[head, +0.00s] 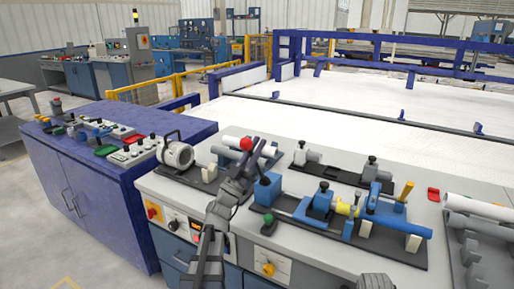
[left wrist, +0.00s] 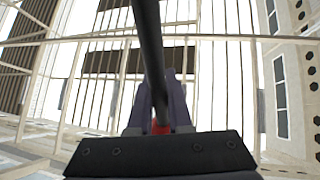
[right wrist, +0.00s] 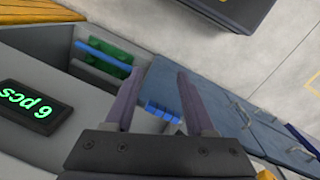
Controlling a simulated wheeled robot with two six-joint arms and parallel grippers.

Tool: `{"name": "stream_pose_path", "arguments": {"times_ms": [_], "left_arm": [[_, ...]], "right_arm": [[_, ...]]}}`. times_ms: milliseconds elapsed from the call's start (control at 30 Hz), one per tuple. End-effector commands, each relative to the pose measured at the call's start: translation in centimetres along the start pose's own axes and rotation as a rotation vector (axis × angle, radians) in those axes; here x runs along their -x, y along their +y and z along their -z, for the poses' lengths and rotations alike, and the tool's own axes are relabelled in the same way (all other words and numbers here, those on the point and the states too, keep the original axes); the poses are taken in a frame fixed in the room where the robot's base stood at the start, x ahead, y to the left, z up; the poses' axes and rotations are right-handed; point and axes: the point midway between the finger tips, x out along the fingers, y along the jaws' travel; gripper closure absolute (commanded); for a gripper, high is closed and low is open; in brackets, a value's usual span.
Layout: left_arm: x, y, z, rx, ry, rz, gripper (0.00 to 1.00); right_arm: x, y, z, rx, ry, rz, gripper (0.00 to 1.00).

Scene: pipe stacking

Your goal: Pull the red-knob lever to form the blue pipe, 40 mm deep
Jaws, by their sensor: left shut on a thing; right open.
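The red knob (head: 246,143) tops a dark lever that rises from a blue block (head: 267,187) on the bench fixture. My left gripper (head: 254,150) is shut on the lever at the knob. In the left wrist view the black lever rod (left wrist: 150,50) runs between the fingers, with a bit of red knob (left wrist: 160,128) showing. The blue pipe (head: 400,224) lies across the right end of the fixture, beside a yellow part (head: 347,207) and a blue clamp block (head: 320,200). My right gripper (right wrist: 160,95) is open and empty; only part of its arm shows at the bottom of the head view.
A second dark fixture (head: 340,172) stands behind. A grey round machine (head: 178,154) is at the left. Grey pipes (head: 480,207) lie at the right. The right wrist view shows a "6 pcs" display (right wrist: 35,112) and bins holding green and blue pieces (right wrist: 105,60).

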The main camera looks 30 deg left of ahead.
Motion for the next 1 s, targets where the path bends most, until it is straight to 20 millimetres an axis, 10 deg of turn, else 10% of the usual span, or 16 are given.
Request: {"name": "stream_pose_path", "arguments": {"times_ms": [33, 67, 300, 667, 1000], "left_arm": [[0.2, 0.2, 0.1, -0.002, 0.0, -0.004, 1.0], [0.2, 0.2, 0.1, -0.002, 0.0, -0.004, 0.79], [0.1, 0.1, 0.1, 0.0, 0.0, -0.002, 0.53], [0.5, 0.1, -0.1, 0.0, -0.001, -0.001, 0.53], [5.0, 0.2, -0.2, -0.002, 0.0, 0.0, 0.53]], "right_arm": [[-0.1, 0.0, 0.0, 0.0, 0.0, 0.0, 0.45], [-0.1, 0.0, 0.0, 0.0, 0.0, 0.0, 0.45], [0.0, 0.0, 0.0, 0.0, 0.0, 0.0, 0.45], [-0.4, 0.0, 0.0, 0.0, 0.0, 0.0, 0.45], [-3.7, -0.3, 0.2, 0.0, 0.0, 0.0, 0.45]]}}
